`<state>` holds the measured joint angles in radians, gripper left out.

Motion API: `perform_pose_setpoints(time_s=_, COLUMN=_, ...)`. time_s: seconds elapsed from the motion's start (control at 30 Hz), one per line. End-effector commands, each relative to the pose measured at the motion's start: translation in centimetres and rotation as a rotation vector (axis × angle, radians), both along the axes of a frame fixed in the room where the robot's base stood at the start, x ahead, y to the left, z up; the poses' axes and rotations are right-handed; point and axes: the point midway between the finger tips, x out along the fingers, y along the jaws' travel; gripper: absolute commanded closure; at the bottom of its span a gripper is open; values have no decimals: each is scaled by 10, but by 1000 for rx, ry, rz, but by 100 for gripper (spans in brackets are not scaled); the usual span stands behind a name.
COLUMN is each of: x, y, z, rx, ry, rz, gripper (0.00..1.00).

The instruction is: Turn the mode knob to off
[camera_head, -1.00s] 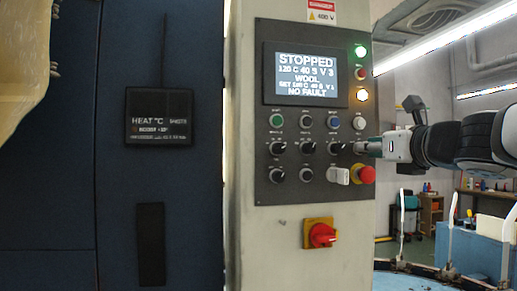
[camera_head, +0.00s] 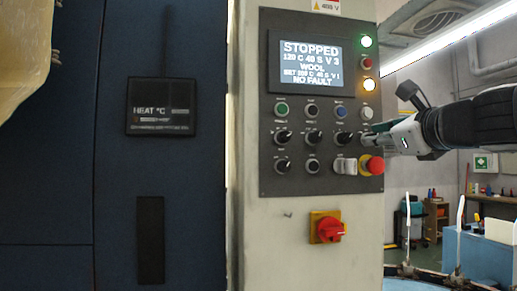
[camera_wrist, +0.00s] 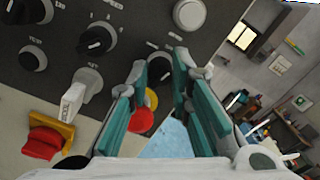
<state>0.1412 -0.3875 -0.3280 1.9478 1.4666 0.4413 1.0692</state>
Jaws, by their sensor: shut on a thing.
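The black mode knob (camera_wrist: 160,66) shows in the wrist view between my fingertips, mostly covered by them; its label is not readable. My gripper (camera_wrist: 161,72) is shut on this knob, with one green-padded finger on each side. In the head view my gripper (camera_head: 370,143) comes from the right and meets the right end of the middle knob row. There the fingers hide most of the knob, so its pointer direction cannot be told. The control panel (camera_head: 297,187) has a lit screen (camera_head: 311,61) that reads STOPPED, WOOL and NO FAULT.
A red emergency stop (camera_head: 375,166) sits just below my gripper, beside a white key switch (camera_head: 345,166). Several other black knobs (camera_head: 283,137) lie to the left. A white button (camera_head: 366,113) is just above. A red and yellow main switch (camera_head: 327,230) is lower down.

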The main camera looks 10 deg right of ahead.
Motion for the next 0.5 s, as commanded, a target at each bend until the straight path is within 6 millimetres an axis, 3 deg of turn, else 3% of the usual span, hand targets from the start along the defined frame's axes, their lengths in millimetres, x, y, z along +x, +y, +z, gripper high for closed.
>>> perform_pose_setpoints(time_s=0.5, x=0, y=1, z=-1, rx=-277, ry=1, rz=1, gripper=100)
